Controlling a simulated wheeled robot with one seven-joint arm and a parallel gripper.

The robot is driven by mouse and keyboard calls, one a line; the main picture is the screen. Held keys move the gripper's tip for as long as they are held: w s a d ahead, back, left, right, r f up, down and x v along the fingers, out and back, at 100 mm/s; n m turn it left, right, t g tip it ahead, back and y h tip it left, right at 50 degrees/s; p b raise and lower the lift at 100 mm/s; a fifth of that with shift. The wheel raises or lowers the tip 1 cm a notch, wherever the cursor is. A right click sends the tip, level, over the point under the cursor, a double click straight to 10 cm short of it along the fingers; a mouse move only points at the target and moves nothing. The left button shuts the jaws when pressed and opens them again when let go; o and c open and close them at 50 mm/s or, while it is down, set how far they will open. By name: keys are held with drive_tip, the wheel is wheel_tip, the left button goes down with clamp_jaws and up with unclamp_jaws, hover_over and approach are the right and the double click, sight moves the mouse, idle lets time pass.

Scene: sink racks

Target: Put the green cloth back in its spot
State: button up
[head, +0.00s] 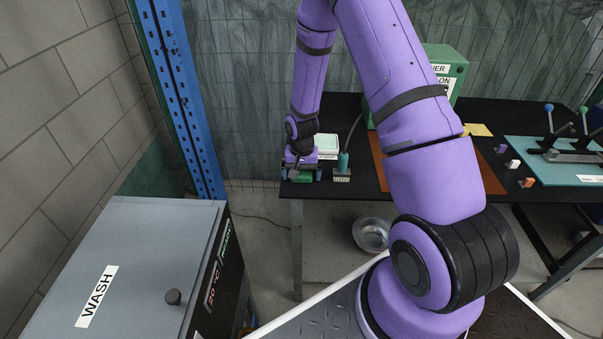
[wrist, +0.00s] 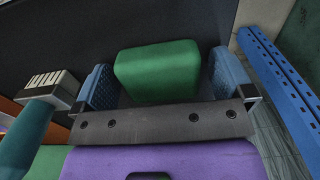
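The green cloth (wrist: 157,72) looks like a thick folded block in the wrist view. It lies on the dark tabletop and sits between the two blue fingers of my gripper (wrist: 163,88). The fingers are apart, one on each side of the cloth, with narrow gaps showing beside it. In the head view my gripper (head: 301,172) is low over the left front corner of the black table, and the green cloth (head: 304,177) shows small and partly hidden at its fingers.
A teal-handled brush (head: 343,166) stands just right of my gripper; its pale bristles (wrist: 52,84) show in the wrist view. A pale stack (head: 327,144) is behind. A blue post (head: 186,90) rises left of the black table (head: 400,187). The grey WASH machine (head: 140,260) is front left.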

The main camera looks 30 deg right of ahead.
wheel_tip(320, 180, up, 13)
wheel_tip(320, 180, up, 12)
drive_tip(key=n+t, duration=0.1)
drive_tip(key=n, duration=0.1)
hover_over(302, 171)
drive_tip(key=s+a, duration=0.2)
drive_tip(key=s, duration=0.2)
drive_tip(key=s+a+r+n+t, duration=0.2)
drive_tip(key=s+a+r, duration=0.1)
drive_tip(key=s+r, duration=0.6)
drive_tip(key=s+a+r+n+t, duration=0.2)
drive_tip(key=s+r, duration=0.8)
drive_tip(key=s, duration=0.5)
drive_tip(key=shift+s+a+r+n, duration=0.15)
drive_tip(key=shift+s+a+n, duration=0.2)
drive_tip(key=shift+a+n, duration=0.05)
